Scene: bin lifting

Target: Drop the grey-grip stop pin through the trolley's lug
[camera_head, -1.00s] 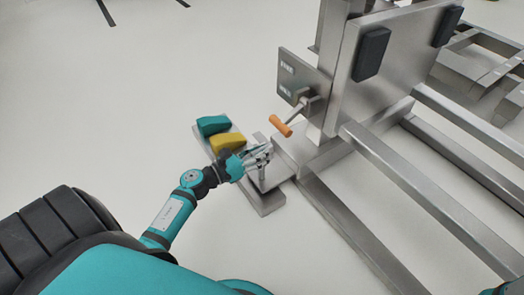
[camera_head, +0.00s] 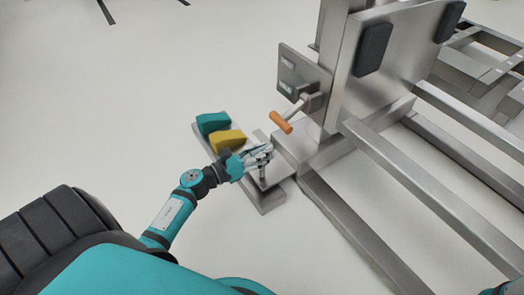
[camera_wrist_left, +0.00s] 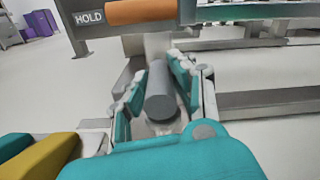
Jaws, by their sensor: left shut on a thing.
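My left gripper (camera_head: 264,155) is shut on the grey-grip stop pin, beside the metal trolley (camera_head: 328,150). In the left wrist view the pin's grey round grip (camera_wrist_left: 161,92) stands between the finger pads, with pads on both sides. In the head view the fingers cover most of the pin; a thin shank shows below them, roughly upright. The trolley's lug cannot be made out clearly; the area under the fingers is partly hidden.
A narrow metal shelf (camera_head: 272,199) holds a teal wedge (camera_head: 212,123) and a yellow wedge (camera_head: 228,141) left of the gripper. An orange crank handle (camera_head: 281,122) sticks out close above it, below a plate (camera_head: 300,75) marked HOLD. Floor at left is clear.

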